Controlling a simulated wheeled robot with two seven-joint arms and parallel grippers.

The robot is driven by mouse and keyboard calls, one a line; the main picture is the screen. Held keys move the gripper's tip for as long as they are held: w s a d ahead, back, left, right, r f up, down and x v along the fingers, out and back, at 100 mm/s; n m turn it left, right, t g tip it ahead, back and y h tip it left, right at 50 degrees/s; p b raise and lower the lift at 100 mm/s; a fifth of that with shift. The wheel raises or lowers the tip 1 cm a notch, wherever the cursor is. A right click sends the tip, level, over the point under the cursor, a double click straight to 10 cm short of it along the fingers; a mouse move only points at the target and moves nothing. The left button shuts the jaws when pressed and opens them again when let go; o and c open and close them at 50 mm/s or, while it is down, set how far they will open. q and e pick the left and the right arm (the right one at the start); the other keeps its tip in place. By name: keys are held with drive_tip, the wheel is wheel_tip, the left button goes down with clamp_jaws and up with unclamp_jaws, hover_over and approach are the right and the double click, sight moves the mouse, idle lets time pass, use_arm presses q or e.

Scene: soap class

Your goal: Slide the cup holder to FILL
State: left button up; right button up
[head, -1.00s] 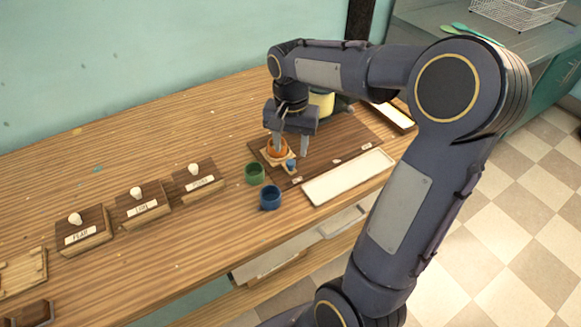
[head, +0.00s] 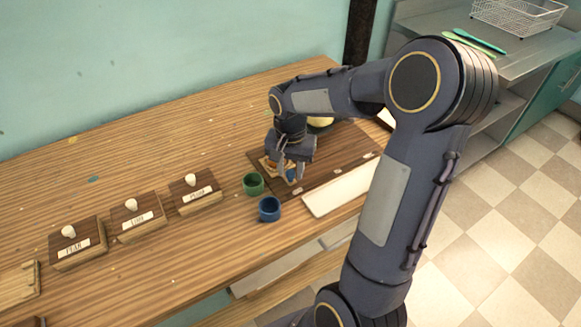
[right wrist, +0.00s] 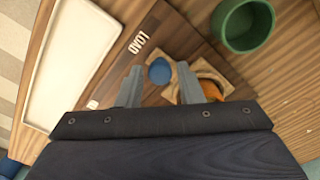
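The cup holder (head: 264,163) is a small light wooden carrier on a dark brown board (head: 335,160). It holds an orange cup (head: 271,165) and has a round blue knob (head: 291,175). In the right wrist view the holder (right wrist: 222,75), orange cup (right wrist: 210,89) and blue knob (right wrist: 159,71) lie beyond my fingers, beside a label reading LOAD (right wrist: 139,36). My right gripper (head: 291,176) is open, with its fingers (right wrist: 160,85) spread to either side of the knob; contact cannot be told. It partly hides the cup. No FILL label is readable. My left gripper is out of view.
A green cup (head: 253,184) and a blue cup (head: 269,208) stand just left of the board. A white tray (head: 335,190) lies along its front. Labelled wooden blocks with white knobs (head: 195,191) stand further left. Bare tabletop lies behind them.

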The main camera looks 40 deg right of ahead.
clamp_jaws()
drive_tip(key=shift+s+d+p, duration=0.2)
drive_tip(key=shift+d+p, duration=0.1)
drive_tip(key=shift+d, duration=1.95)
drive_tip(key=shift+o, duration=1.7)
unclamp_jaws()
drive_tip(key=shift+a, duration=0.1)
drive_tip(key=shift+r, duration=0.1)
wheel_tip(320, 180, up, 8)
drive_tip(key=shift+c, duration=0.2)
